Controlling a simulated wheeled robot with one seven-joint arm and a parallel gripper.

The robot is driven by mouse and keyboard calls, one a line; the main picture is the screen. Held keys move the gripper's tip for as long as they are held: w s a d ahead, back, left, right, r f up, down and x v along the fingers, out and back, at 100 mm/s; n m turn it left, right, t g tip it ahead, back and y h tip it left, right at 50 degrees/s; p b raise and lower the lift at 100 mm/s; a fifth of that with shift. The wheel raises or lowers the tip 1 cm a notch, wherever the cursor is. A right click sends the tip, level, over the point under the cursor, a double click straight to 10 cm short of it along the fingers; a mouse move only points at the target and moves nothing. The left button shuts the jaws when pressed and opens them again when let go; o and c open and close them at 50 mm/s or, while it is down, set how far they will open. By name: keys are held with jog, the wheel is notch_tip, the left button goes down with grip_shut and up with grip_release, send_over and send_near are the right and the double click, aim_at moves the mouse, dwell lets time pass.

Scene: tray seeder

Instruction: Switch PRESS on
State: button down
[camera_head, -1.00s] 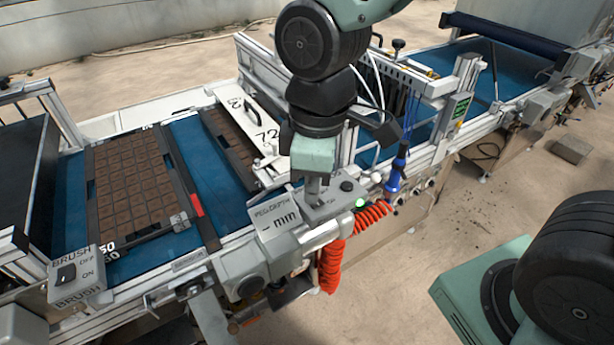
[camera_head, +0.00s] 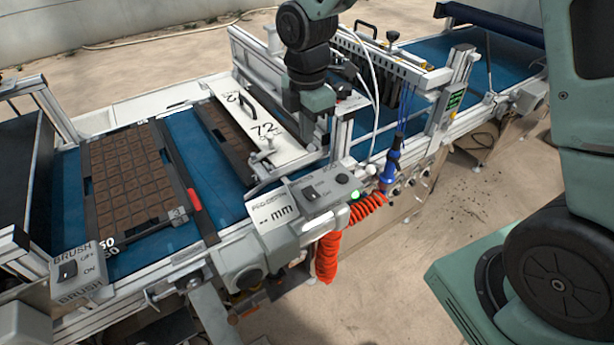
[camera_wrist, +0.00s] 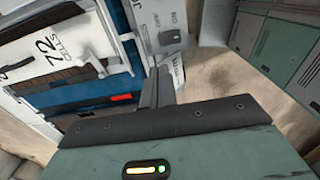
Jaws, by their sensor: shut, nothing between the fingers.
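A grey switch box (camera_head: 327,204) with a dark rocker switch (camera_head: 311,193) and a black round button (camera_head: 342,178) sits on the front rail of the line. Its lettering is too small to read surely, and I cannot tell which way the rocker is tipped. The box also shows in the wrist view (camera_wrist: 166,18), beyond my fingers. My gripper (camera_wrist: 160,82) is shut and empty. In the head view my gripper's green body (camera_head: 316,100) hangs above and behind the box, apart from it; its fingertips are hard to make out there.
A peg depth display (camera_head: 272,213) adjoins the box, with a lit green lamp (camera_head: 355,195) and a coiled red hose (camera_head: 328,255) nearby. A BRUSH switch box (camera_head: 78,272) stands front left. A seed tray (camera_head: 184,216) lies on the blue belt. A white 72-cell plate (camera_head: 262,128) stands beside my gripper.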

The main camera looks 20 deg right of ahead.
aim_at(307, 187)
notch_tip(307, 187, down, 14)
jog(key=p, duration=0.4)
dwell(0.3)
jog(key=shift+w+f+g, duration=0.1)
jog(key=shift+f+g, duration=0.15)
jog(key=shift+g, duration=0.05)
jog(key=shift+r, duration=0.1)
jog(key=shift+s+d+r+p, duration=0.1)
jog(key=shift+s+r+p, duration=0.25)
jog(key=shift+s, duration=0.4)
